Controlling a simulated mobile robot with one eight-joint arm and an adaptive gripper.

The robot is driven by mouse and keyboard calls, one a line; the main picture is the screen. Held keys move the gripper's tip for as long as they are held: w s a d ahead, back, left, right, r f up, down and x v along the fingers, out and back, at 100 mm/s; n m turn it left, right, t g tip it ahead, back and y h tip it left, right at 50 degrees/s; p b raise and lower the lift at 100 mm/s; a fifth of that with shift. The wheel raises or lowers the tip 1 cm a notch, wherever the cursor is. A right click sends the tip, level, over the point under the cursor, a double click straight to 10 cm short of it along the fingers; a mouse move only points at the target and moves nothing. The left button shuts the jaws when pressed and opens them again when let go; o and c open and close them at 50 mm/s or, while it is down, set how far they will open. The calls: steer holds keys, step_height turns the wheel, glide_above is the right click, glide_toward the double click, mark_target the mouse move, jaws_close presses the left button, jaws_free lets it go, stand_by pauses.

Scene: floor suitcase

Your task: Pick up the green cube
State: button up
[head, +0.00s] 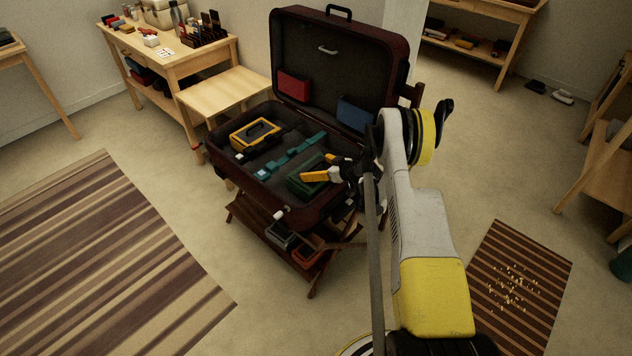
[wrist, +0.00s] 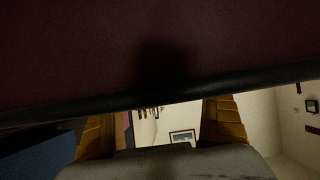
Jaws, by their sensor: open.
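In the head view a dark green boxy thing (head: 303,187) lies in the right part of the open suitcase (head: 262,200). It is the only green block I can make out, and my gripper partly covers it. My gripper (head: 317,166) is over this side of the suitcase, its yellow fingers spread and pointing left. Nothing shows between them. I cannot tell how high the fingers are above the green thing. In the wrist view the two fingers (wrist: 160,128) stand apart, and a dark red-brown panel with a black edge fills the top. The green thing does not show there.
The suitcase also holds a yellow-and-black case (head: 255,134) and a teal strip-like object (head: 292,155). Its lid (head: 338,62) stands open behind, with a red pocket (head: 293,86) and a blue one (head: 355,115). A wooden stand (head: 325,262) supports it. A wooden table (head: 215,52) is behind left.

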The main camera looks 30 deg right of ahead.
steer(key=shift+r, duration=0.1)
steer(key=c, duration=1.3)
steer(key=shift+c, duration=0.2)
